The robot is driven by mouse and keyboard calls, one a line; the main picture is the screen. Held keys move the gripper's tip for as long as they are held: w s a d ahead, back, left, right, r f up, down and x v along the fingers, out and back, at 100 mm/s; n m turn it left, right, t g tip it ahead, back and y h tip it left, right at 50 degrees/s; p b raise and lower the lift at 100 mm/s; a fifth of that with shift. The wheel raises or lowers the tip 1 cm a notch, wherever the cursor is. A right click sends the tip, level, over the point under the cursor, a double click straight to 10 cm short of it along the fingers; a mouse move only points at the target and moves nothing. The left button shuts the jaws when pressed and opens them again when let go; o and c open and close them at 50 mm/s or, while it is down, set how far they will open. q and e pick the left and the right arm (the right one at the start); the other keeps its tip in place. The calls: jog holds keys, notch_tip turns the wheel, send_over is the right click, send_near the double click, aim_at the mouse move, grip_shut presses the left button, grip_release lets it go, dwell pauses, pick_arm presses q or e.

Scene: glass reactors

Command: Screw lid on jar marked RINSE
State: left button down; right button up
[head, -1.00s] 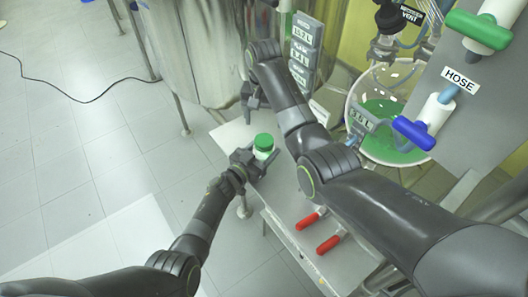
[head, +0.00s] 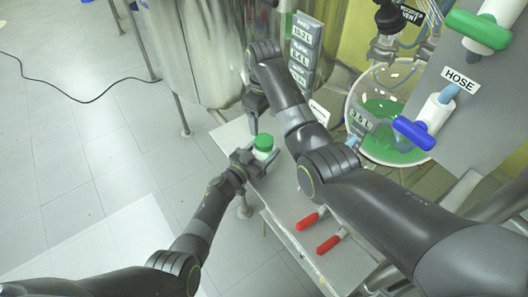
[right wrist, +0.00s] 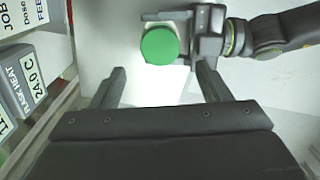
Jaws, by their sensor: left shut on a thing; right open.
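A small white jar (head: 262,154) with a green lid (head: 264,141) stands upright at the left end of the grey bench. My left gripper (head: 256,158) is shut on the jar from the lower left. The green lid sits on top of the jar; I cannot tell how tight it is. No RINSE marking is readable. My right gripper (head: 252,121) is above and behind the jar, pointing down. In the right wrist view the right gripper (right wrist: 160,85) is open and empty, and the green lid (right wrist: 160,45) shows just beyond its fingertips, with the left gripper around the jar.
Two red-handled clamps (head: 308,220) lie on the bench edge. A glass vessel with green liquid (head: 385,125) stands at the right, by a panel with a HOSE label (head: 460,81). A large steel tank (head: 200,50) stands behind. Labelled displays (right wrist: 25,80) are left of the right gripper.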

aim_at(264, 140)
jog(key=shift+n, duration=0.5)
jog(key=shift+f, duration=4)
